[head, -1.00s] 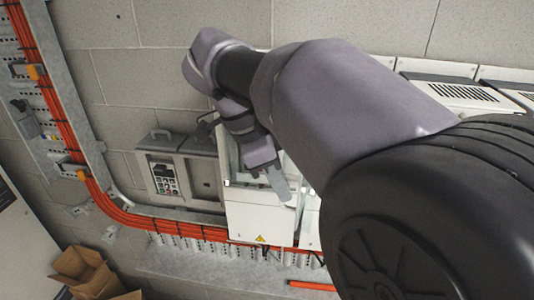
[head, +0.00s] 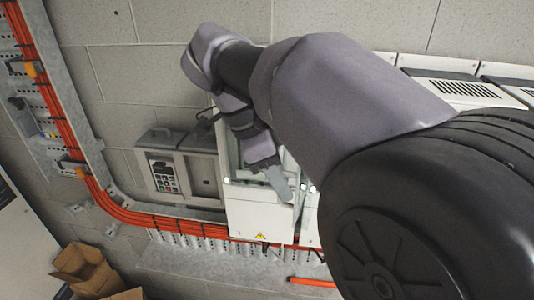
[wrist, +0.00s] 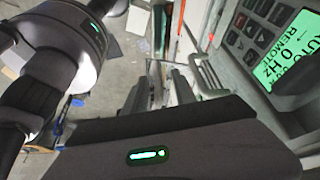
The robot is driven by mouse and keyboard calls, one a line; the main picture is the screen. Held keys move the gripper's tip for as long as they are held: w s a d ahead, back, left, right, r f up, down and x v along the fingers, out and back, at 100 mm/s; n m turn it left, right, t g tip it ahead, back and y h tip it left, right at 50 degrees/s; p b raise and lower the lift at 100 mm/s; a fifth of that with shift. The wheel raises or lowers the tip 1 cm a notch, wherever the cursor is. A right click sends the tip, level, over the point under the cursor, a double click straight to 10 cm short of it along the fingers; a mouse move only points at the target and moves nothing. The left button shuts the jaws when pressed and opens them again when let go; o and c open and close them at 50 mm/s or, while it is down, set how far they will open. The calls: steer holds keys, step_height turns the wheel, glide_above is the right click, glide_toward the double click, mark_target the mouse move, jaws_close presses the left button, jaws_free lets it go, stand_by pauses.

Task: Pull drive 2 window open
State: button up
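A white drive (head: 258,218) with a yellow warning triangle stands on the wall in the head view. Its upper part is partly hidden behind my arm. My gripper (head: 272,172) is in front of it, over the upper edge of its white lower front. In the wrist view my gripper (wrist: 158,92) has its two fingers apart, with a gap between them. A pale grey bar-like handle (wrist: 212,72) is just right of the fingers, beside a keypad panel with a lit green display (wrist: 292,45). I cannot tell whether the fingers touch the handle or which drive is number 2.
A grey drive with a keypad (head: 163,176) is left of the white one. Orange cables (head: 130,215) run down and along below the drives. More white vented units (head: 465,90) are at the upper right, and cardboard boxes (head: 85,268) are at the lower left.

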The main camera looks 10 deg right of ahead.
steer(key=p+v, duration=0.7)
steer(key=v, duration=1)
steer(key=shift+r, duration=0.25)
